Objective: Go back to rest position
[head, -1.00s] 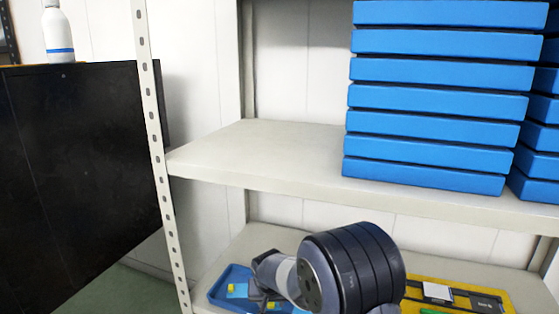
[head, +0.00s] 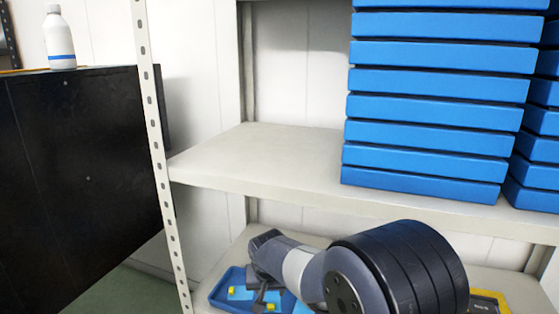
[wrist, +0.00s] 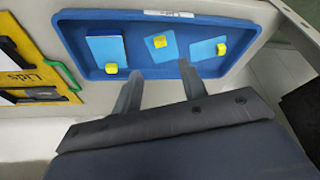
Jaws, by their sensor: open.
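My gripper (wrist: 160,72) is open, with its two fingers apart and nothing between them. In the wrist view the fingers point at the near edge of a blue tray (wrist: 86,68). The tray also shows in the head view (head: 222,294) on the lower shelf, with part of it hidden by my arm. In the tray lie light blue cards (wrist: 104,50) and small yellow pieces (wrist: 111,68). In the head view my gripper is small and dark beside the tray, below my bent arm, and its fingers are hard to make out.
A shelf (head: 262,152) with stacked blue trays (head: 430,142) is above my arm. A perforated post (head: 155,125) stands at left. A white bottle (head: 59,40) stands on a black cabinet (head: 85,165).

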